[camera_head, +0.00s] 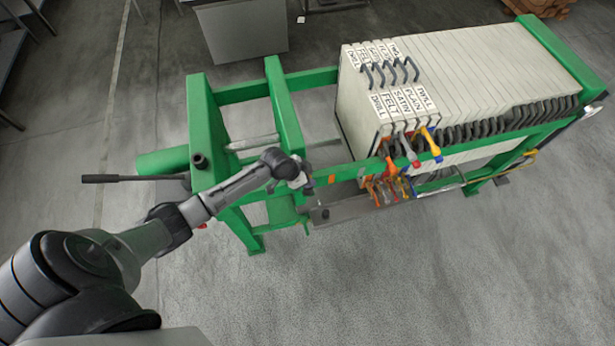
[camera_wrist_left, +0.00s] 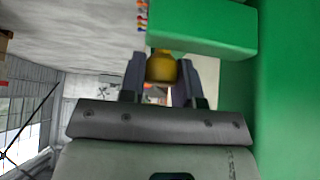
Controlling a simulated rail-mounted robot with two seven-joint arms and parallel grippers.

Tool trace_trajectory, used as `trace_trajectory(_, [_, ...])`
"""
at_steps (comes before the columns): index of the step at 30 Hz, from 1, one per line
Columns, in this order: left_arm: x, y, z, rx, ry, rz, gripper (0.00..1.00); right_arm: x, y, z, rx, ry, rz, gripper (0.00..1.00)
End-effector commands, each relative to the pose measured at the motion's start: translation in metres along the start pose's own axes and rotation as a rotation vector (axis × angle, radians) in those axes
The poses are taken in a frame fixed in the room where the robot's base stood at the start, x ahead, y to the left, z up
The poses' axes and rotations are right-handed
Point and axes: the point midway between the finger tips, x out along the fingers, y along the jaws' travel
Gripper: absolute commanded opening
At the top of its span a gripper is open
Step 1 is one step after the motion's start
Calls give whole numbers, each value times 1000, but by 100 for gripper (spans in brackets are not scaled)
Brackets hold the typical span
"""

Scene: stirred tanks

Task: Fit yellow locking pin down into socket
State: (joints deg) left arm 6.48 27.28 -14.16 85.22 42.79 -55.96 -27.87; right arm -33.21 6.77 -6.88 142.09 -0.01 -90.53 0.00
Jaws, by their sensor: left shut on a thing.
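My left gripper (camera_head: 306,186) is at the near side of the green press frame (camera_head: 288,112), close to its lower rail. In the left wrist view its two fingers are closed on the yellow locking pin (camera_wrist_left: 161,68), whose rounded yellow end shows between them. A green beam (camera_wrist_left: 203,27) of the frame is just beyond the pin and partly covers that area. In the head view the pin is hidden by the gripper. I cannot pick out the socket for certain, nor tell whether the pin touches it. My right gripper is not in view.
White plates (camera_head: 455,75) labelled DRILL, FELT, SATIN, PLAIN and TWILL stand to the right, with coloured valve handles (camera_head: 413,158) below. A metal tray (camera_head: 345,210) runs beneath. A black lever (camera_head: 130,178) sticks out left. The near floor is clear.

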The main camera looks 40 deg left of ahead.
Motion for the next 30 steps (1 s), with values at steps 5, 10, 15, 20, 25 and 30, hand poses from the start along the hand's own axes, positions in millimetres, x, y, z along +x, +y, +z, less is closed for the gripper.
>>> trace_trajectory(5, [0,0,0,0,0,0,41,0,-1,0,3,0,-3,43])
trace_trajectory(10, [0,0,0,0,0,0,57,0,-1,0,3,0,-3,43])
trace_trajectory(15, [0,0,0,0,0,0,60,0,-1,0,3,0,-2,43])
trace_trajectory(20, [-3,0,0,1,1,-1,60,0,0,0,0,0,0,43])
trace_trajectory(25, [-23,-1,0,3,0,-2,60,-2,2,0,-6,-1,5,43])
trace_trajectory(30, [-57,-1,0,4,0,-2,60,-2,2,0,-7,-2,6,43])
